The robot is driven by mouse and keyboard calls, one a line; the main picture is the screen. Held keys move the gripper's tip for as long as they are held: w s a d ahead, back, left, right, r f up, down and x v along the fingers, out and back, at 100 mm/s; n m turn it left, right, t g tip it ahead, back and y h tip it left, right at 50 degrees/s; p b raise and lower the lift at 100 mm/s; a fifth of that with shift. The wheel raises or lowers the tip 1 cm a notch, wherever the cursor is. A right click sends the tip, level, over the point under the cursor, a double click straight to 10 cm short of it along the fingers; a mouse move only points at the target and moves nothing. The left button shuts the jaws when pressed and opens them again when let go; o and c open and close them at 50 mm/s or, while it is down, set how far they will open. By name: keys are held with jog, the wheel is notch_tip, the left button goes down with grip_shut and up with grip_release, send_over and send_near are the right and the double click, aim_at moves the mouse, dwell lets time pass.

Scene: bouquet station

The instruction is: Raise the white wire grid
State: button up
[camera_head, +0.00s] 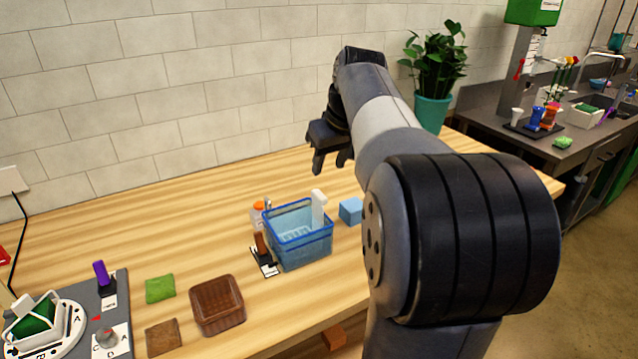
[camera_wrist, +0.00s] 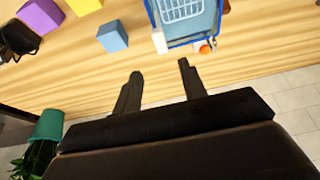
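The white wire grid (camera_head: 296,234) lies inside a clear blue basket (camera_head: 305,252) on the wooden table. The grid also shows in the wrist view (camera_wrist: 180,10), inside the basket (camera_wrist: 190,40) at the top edge. A white upright piece (camera_head: 318,207) stands at the basket's right rear corner; I cannot tell whether it joins the grid. My gripper (camera_head: 330,163) is above the table behind the basket, apart from it. In the wrist view its two fingers (camera_wrist: 160,71) are spread with nothing between them.
A blue cube (camera_head: 351,211) sits right of the basket. An orange-capped bottle (camera_head: 258,214) stands behind it, and a brown-handled tool (camera_head: 262,250) on its left. A brown tray (camera_head: 218,305) and green pad (camera_head: 160,288) lie further left. The table's rear is clear; a tiled wall (camera_head: 190,90) rises behind.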

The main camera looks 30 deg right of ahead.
aim_at(319, 194)
jog(key=x, duration=1)
jog(key=shift+s, duration=0.1)
jog(key=shift+c, duration=0.4)
grip_shut()
